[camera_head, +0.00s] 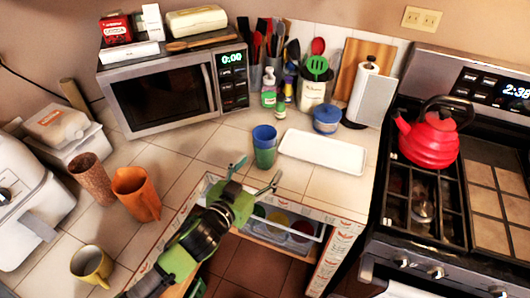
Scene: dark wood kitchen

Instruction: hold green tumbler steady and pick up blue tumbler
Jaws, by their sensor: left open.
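A blue tumbler (264,132) sits nested in the top of a green tumbler (264,158), with only the blue upper part showing. The pair stands upright on the tiled counter, left of a white tray. My left gripper (256,173) is open, with its two fingers spread apart just in front of the green tumbler, near the counter's front edge. It looks empty, and I cannot tell whether a finger touches the tumbler. My right gripper is not in view.
An open drawer (314,226) with coloured items lies below the gripper. The white tray (322,151) is right of the tumblers, a microwave (165,92) behind left. An orange pitcher (136,194) and yellow mug (91,264) stand left. A red kettle (428,138) sits on the stove.

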